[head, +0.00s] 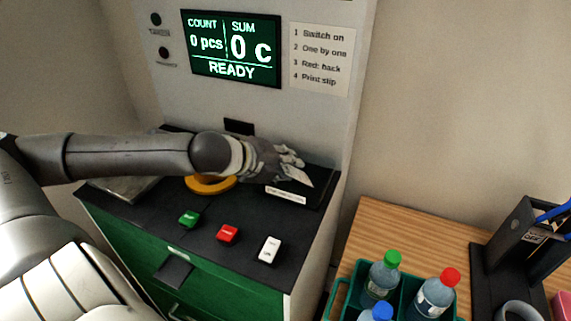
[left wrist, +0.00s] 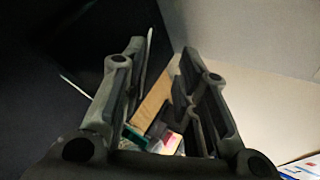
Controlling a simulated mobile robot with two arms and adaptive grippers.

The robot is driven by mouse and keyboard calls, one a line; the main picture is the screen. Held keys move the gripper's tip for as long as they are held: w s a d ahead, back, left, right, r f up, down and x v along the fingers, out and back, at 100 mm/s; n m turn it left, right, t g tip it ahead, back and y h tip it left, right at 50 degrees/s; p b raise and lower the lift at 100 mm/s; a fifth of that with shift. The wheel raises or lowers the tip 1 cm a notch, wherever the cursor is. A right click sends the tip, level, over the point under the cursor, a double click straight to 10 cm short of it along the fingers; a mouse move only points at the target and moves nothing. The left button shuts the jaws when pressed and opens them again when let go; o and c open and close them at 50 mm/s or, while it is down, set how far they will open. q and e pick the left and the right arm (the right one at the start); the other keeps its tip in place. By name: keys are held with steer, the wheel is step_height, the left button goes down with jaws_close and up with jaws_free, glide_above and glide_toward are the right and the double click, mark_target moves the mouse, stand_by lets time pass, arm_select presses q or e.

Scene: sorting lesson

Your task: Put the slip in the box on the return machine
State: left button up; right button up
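The return machine (head: 150,205) has a black top and a lit screen (head: 232,48) reading 0 pcs, 0 c, READY. A shallow dark box (head: 322,190) with a white label strip (head: 286,195) is at the right of the top. A pale slip (head: 301,178) shows tilted over the box, right by the fingertips of my left gripper (head: 290,158). I cannot tell if it touches the box floor. In the left wrist view the fingers of my left gripper (left wrist: 163,60) stand apart with a clear gap and nothing gripped between them. My right gripper is out of view.
A yellow ring (head: 210,184) lies partly under my left arm. Green (head: 189,219), red (head: 228,233) and white (head: 269,249) buttons line the machine's front edge. A wooden table (head: 400,225) at right holds a green crate (head: 340,297) of bottles and a dark stand (head: 520,235).

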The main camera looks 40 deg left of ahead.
arm_select(q)
steer(key=shift+s+r, duration=0.1)
stand_by(0.3)
steer(key=shift+s+a+r, duration=0.15)
steer(key=shift+s+r, duration=0.2)
steer(key=shift+r, duration=0.05)
steer(key=shift+s+r, duration=0.25)
steer(key=shift+s, duration=0.4)
steer(key=shift+v, duration=2.4)
